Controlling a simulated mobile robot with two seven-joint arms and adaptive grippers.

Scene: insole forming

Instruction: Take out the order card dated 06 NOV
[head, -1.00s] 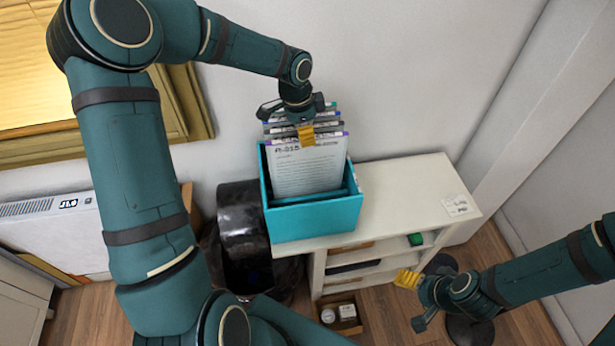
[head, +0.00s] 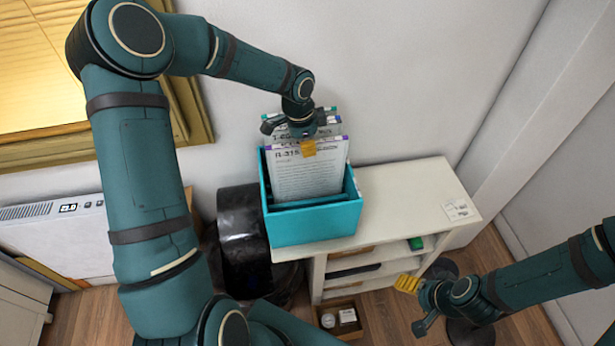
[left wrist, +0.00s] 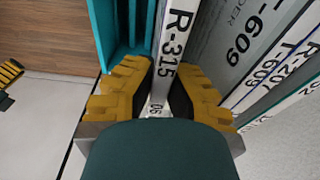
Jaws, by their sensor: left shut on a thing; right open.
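The teal box (head: 315,226) stands on the white shelf top and holds several upright order cards. The front card, marked R-315 (head: 305,178), has a purple top edge. My left gripper (head: 308,148) is at the top of this card. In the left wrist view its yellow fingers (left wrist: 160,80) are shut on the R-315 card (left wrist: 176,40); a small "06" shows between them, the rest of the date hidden. Cards marked T-609 (left wrist: 240,45) and others stand behind it. My right gripper (head: 413,304) is open and empty, low at the right.
The white shelf unit (head: 410,200) has free top room right of the box, with a small paper label (head: 460,209) there. A black bin (head: 243,240) stands left of it. The wall is close behind the cards. A small crate (head: 340,318) sits on the floor.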

